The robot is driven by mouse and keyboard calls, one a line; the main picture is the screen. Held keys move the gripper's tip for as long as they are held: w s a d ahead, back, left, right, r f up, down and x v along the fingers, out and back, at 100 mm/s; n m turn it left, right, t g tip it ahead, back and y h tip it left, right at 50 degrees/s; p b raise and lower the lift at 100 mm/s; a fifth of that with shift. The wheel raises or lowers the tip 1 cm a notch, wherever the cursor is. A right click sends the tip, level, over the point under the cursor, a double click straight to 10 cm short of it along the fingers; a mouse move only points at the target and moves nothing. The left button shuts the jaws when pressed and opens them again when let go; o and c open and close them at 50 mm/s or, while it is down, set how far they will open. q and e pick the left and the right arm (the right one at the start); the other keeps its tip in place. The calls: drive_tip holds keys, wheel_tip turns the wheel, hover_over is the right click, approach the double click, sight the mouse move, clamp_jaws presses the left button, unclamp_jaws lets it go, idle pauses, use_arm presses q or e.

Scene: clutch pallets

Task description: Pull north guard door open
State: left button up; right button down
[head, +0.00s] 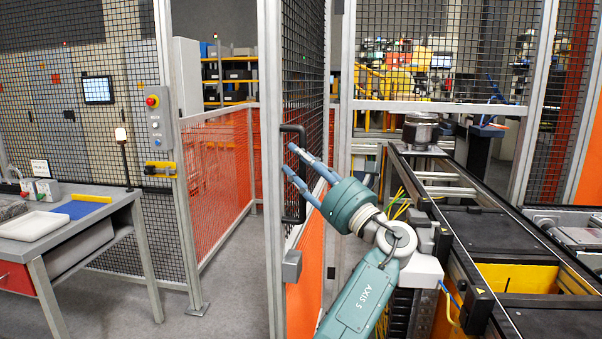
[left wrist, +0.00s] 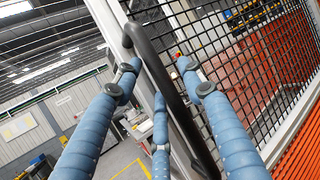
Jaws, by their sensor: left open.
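The guard door (head: 272,200) is a grey metal frame with black mesh above and an orange panel below. In the head view it is seen steeply from the side, with a gap to its left. Its black bar handle (head: 294,128) is partly covered by my left gripper (head: 289,158), whose blue fingers point left across it. In the left wrist view the handle (left wrist: 155,66) runs diagonally between the spread fingers of my left gripper (left wrist: 168,78). The gripper is open and not clamped on it. Whether a finger touches the bar cannot be told. My right gripper is not in view.
A control box with a red button (head: 157,115) is on the fence post at left. A grey workbench (head: 95,238) with a white tray stands left. A conveyor (head: 475,215) lies close on the right of my arm. The floor left of the door is clear.

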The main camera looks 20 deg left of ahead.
sight(301, 127)
use_arm(q)
drive_tip(key=r, duration=0.2)
drive_tip(key=s+r, duration=0.1)
drive_tip(key=r, duration=0.4)
drive_tip(key=shift+s+a+r, duration=0.1)
drive_tip(key=shift+s+r, duration=0.05)
drive_tip(key=shift+r, duration=0.4)
drive_tip(key=shift+w+d, duration=0.25)
drive_tip(key=shift+w, duration=0.25)
drive_tip(key=shift+w+f, duration=0.1)
drive_tip(key=shift+w, duration=0.1)
drive_tip(key=shift+a, duration=0.1)
drive_tip(key=shift+f, duration=0.1)
